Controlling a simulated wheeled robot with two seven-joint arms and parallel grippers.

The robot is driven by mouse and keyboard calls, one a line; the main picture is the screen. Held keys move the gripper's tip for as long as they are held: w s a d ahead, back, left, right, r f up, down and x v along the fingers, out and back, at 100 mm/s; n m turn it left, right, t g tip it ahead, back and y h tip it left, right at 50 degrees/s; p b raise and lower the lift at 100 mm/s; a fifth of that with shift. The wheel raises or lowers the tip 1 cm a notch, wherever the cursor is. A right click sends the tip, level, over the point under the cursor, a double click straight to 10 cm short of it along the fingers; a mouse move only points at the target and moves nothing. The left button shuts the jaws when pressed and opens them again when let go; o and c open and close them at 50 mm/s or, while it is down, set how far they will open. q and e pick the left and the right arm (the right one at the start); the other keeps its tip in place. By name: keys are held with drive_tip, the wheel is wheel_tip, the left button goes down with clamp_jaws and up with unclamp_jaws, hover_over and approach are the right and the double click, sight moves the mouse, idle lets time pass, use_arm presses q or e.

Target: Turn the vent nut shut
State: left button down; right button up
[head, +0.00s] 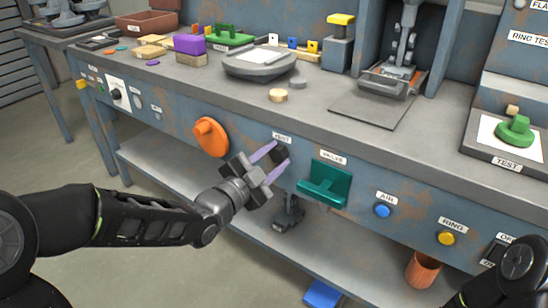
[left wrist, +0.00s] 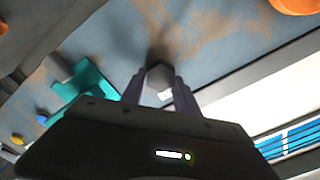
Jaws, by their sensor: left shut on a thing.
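The vent nut (head: 279,153) is a dark hexagonal nut on the bench's front panel, just under the VENT label (head: 282,138). My left gripper (head: 276,160) reaches in from the left with its purple fingers on either side of the nut, shut on it. In the left wrist view the grey nut (left wrist: 160,76) sits between the two fingertips against the worn blue panel. The gripper's body hides part of the panel below it. My right gripper is not in view; only a dark part of that arm shows at the lower right.
An orange round knob (head: 210,137) sticks out left of the nut. A teal valve handle (head: 325,184) sits close on the right, then a blue AIR button (head: 382,211) and a yellow RING button (head: 446,238). A lower shelf (head: 350,262) runs beneath.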

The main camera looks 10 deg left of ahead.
use_arm(q)
drive_tip(key=shift+n, duration=0.4)
drive_tip(key=n, duration=0.3)
drive_tip(key=shift+a, duration=0.1)
drive_tip(key=n, duration=0.4)
drive_tip(key=shift+n, duration=0.4)
drive_tip(key=n, duration=0.2)
drive_tip(key=n+p, duration=0.1)
drive_tip(key=n, duration=0.1)
drive_tip(key=shift+w+a+r, duration=0.1)
drive_tip(key=shift+a, duration=0.1)
drive_tip(key=n+p, duration=0.1)
drive_tip(key=n, duration=0.4)
drive_tip(key=shift+n, duration=0.3)
drive_tip(key=c, duration=0.9)
unclamp_jaws()
drive_tip(key=shift+a+p, duration=0.15)
drive_tip(key=shift+p, duration=0.15)
